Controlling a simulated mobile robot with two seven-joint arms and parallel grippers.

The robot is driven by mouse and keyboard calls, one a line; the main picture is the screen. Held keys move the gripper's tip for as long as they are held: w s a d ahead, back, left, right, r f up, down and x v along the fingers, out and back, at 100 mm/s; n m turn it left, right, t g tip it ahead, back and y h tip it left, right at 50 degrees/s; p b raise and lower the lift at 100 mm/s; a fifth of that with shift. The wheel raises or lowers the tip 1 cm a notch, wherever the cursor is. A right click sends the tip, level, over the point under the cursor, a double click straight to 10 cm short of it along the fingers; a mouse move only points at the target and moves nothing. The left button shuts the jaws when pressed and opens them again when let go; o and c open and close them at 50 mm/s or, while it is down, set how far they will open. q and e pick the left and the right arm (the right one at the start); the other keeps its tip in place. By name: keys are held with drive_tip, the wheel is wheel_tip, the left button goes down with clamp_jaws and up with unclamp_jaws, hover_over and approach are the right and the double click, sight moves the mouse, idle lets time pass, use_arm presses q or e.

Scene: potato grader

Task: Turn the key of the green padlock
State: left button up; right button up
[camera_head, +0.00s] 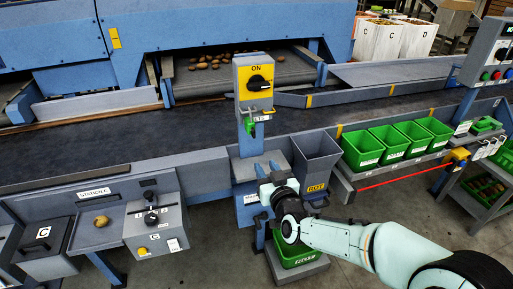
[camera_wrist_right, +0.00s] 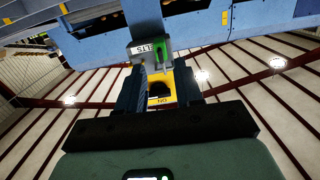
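I cannot make out the key clearly. My right gripper (camera_head: 272,168) is below the padlock in the head view, apart from it. Its two dark fingers (camera_wrist_right: 158,92) are spread, with the yellow panel seen through the empty gap. My left gripper is not in view.
A grey bin (camera_head: 316,160) stands right of the post, with several green crates (camera_head: 362,150) farther right. A green tray (camera_head: 296,255) lies below my right arm. A grey control box (camera_head: 157,222) is at lower left. The dark conveyor (camera_head: 90,150) runs behind.

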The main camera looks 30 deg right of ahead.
sight(254, 132)
drive_tip(key=shift+t+h, duration=0.4)
drive_tip(key=w+d+r+p, duration=0.1)
drive_tip(key=w, duration=0.3)
drive_tip(key=w+d+r+p, duration=0.1)
drive_tip(key=w, duration=0.3)
drive_tip(key=w+d+r+p, duration=0.1)
drive_tip(key=w, duration=0.3)
drive_tip(key=shift+w+d+r, duration=0.2)
drive_tip(key=shift+r, duration=0.1)
drive_tip(key=shift+c, duration=0.3)
clamp_jaws()
